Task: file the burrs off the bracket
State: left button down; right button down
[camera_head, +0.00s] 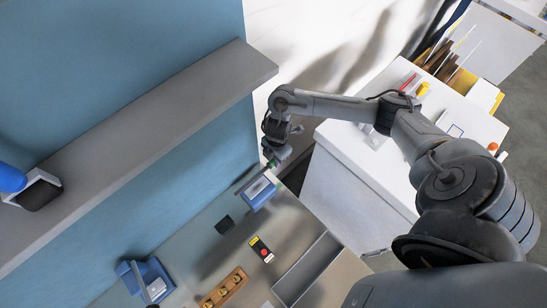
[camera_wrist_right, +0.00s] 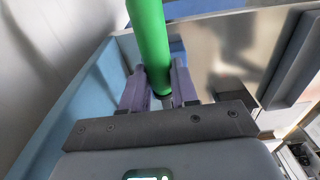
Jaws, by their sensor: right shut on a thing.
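My right gripper (camera_head: 272,155) is at the far right end of the workbench. Its jaws, seen in the right wrist view (camera_wrist_right: 160,88), are shut on a green handle (camera_wrist_right: 150,45), which I take to be the file's. A small bit of the green handle (camera_head: 271,163) shows in the head view just below the gripper. A blue fixture (camera_head: 262,199) with a pale grey piece on top stands right below it; whether that piece is the bracket I cannot tell. The gap between file and fixture is too small to judge. My left gripper is not in view.
A second blue fixture (camera_head: 130,279) stands at the bench's left. A grey shelf (camera_head: 140,140) overhangs behind.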

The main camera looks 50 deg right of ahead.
jog(key=shift+r, duration=0.1)
dwell(0.3)
jog(key=shift+p, duration=0.35)
notch_tip(320, 180, down, 8)
jog(key=b, duration=0.5)
jog(key=shift+r, duration=0.2)
jog(key=shift+f, duration=0.4)
dwell(0.5)
jog(key=shift+f+b, duration=0.3)
jog(key=shift+b, duration=0.1)
